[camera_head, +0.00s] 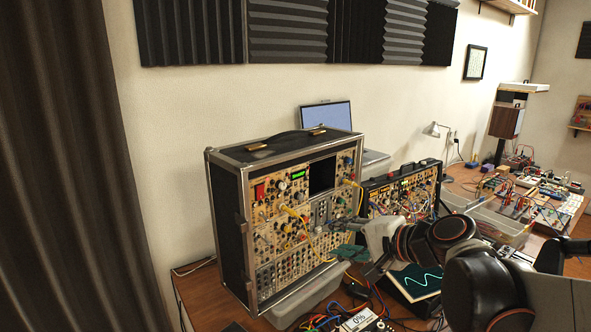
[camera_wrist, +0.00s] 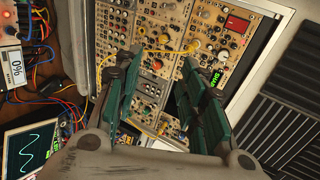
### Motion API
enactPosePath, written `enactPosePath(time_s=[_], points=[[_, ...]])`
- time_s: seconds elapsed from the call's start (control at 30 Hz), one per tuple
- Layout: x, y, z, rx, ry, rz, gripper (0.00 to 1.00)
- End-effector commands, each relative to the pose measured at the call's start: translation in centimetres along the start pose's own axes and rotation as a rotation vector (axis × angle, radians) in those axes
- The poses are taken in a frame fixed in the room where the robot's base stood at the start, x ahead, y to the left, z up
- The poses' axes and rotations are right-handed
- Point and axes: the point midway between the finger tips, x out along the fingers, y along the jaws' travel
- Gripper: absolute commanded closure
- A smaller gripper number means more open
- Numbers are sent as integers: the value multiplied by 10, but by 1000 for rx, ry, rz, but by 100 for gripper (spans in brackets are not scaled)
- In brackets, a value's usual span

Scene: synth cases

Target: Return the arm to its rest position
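My gripper (camera_head: 350,253) is in front of the lower right part of the large synth case (camera_head: 225,222) in the head view. My arm reaches in from the lower right. In the wrist view my gripper (camera_wrist: 160,85) has its two green-padded fingers apart, with nothing seen between them but the synth panel (camera_wrist: 222,44) behind. A yellow cable (camera_wrist: 160,50) crosses the panel beyond the fingertips. I cannot tell the exact distance from the fingertips to the panel.
A screen with a wave trace (camera_head: 415,281) and a meter reading 0% (camera_head: 361,320) lie near my arm among cables. A smaller synth case (camera_head: 404,187), a laptop (camera_head: 326,115) and a clear bin (camera_head: 487,218) stand behind. A grey bin (camera_head: 310,298) sits below the large case.

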Motion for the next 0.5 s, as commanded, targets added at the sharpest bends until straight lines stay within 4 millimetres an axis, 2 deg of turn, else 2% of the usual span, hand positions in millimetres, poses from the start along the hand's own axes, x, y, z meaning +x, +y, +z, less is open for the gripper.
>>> enactPosePath(time_s=[0.03, 0.2, 0.5], points=[[-11, 7, 11, -64, 11, 46, 62], [-47, 47, 37, -315, 40, 224, 62], [-117, 135, 59, -791, 35, 561, 62]])
